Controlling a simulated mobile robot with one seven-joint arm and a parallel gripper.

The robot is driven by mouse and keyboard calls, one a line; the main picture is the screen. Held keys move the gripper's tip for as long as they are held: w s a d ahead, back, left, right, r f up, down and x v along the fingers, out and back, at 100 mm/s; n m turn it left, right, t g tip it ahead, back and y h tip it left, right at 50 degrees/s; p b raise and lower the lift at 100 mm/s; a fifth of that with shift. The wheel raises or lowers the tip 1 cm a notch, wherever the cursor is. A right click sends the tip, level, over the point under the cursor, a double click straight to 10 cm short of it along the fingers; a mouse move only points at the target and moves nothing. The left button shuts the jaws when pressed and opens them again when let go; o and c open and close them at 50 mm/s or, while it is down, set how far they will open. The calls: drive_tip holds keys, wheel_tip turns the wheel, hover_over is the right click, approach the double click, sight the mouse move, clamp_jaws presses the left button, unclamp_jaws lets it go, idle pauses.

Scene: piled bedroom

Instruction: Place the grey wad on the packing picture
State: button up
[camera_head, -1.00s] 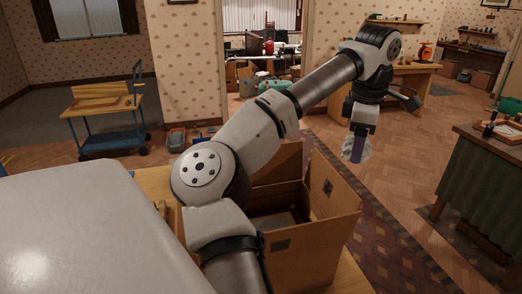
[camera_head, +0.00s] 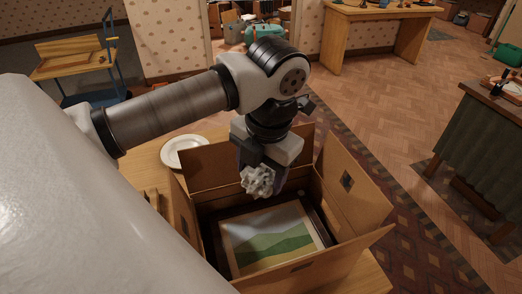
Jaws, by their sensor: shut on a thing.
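The grey wad (camera_head: 258,181) is a crumpled pale grey lump. My gripper (camera_head: 262,172) is shut on it and holds it above the open cardboard box (camera_head: 348,190). The packing picture (camera_head: 268,238) lies face up inside the box, a framed landscape with green hills and a pale sky. The wad hangs over the far part of the picture, with a gap that I cannot measure. My gripper hides part of the box's far wall.
The box stands on a wooden table (camera_head: 150,160) with its flaps raised or splayed outward. A white plate (camera_head: 185,151) lies on the table behind the box. A cloth-covered table (camera_head: 478,140) stands at the right, and a wooden trolley (camera_head: 75,66) at the far left.

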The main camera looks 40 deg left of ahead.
wheel_tip(320, 180, down, 20)
drive_tip(key=b, duration=0.9)
drive_tip(key=shift+s, duration=0.15)
drive_tip(key=shift+f+b, duration=0.25)
drive_tip(key=shift+b, duration=0.2)
drive_tip(key=o, duration=0.9)
drive_tip(key=shift+r, duration=0.1)
drive_tip(key=shift+o, duration=0.2)
drive_tip(key=shift+r, duration=0.1)
drive_tip(key=shift+r+p, duration=0.2)
drive_tip(key=shift+p, duration=0.25)
wheel_tip(320, 180, up, 12)
drive_tip(key=d+b, duration=0.1)
drive_tip(key=shift+d+f+b, duration=0.25)
drive_tip(key=shift+d+b, duration=0.05)
drive_tip(key=shift+b, duration=0.05)
